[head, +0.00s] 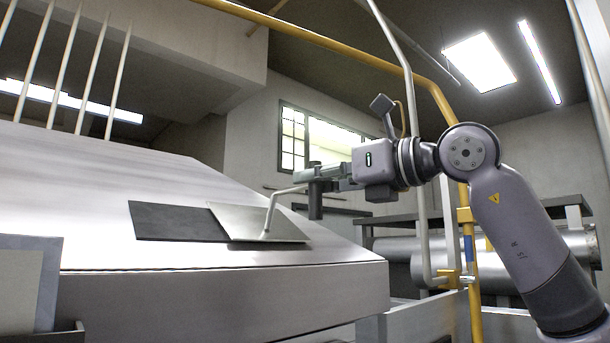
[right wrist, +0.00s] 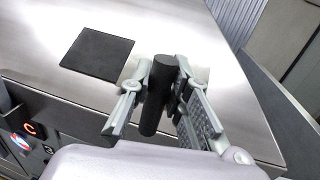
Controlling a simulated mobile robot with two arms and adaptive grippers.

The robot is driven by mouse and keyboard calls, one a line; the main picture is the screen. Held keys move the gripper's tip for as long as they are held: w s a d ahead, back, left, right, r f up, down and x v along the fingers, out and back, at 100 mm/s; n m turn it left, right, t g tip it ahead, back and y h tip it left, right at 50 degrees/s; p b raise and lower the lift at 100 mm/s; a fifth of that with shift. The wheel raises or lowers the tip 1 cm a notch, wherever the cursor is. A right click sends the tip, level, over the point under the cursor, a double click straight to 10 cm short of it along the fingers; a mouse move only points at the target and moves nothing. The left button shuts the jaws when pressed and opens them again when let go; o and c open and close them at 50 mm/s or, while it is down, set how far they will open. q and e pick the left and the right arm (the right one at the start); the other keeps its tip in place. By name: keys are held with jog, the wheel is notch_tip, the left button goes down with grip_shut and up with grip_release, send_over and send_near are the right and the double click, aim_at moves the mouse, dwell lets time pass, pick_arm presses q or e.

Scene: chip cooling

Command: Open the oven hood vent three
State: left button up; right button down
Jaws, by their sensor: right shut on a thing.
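The oven hood (head: 130,180) has a sloped, light metal top. A dark rectangular vent opening (head: 172,222) shows in that slope, and it also appears as a dark square in the right wrist view (right wrist: 98,54). A pale metal vent cover (head: 250,218) lies just right of the dark area, with a bent rod handle (head: 271,207) rising from it to a black grip (head: 315,207). My right gripper (head: 318,176) is shut around this black grip, which stands between both fingers in the right wrist view (right wrist: 157,95). The fingers hide much of the cover there. My left gripper is out of view.
A yellow pipe (head: 474,270) and a grey pipe (head: 420,170) stand close to my right arm. Large metal cylinders (head: 540,250) lie behind it.

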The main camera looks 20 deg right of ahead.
jog(key=shift+w+d, duration=0.1)
jog(key=shift+a, duration=0.2)
jog(key=c, duration=1.8)
grip_release()
jog(key=shift+s+a, duration=0.25)
jog(key=o, duration=0.3)
jog(key=shift+d, duration=0.15)
jog(key=v, duration=1.2)
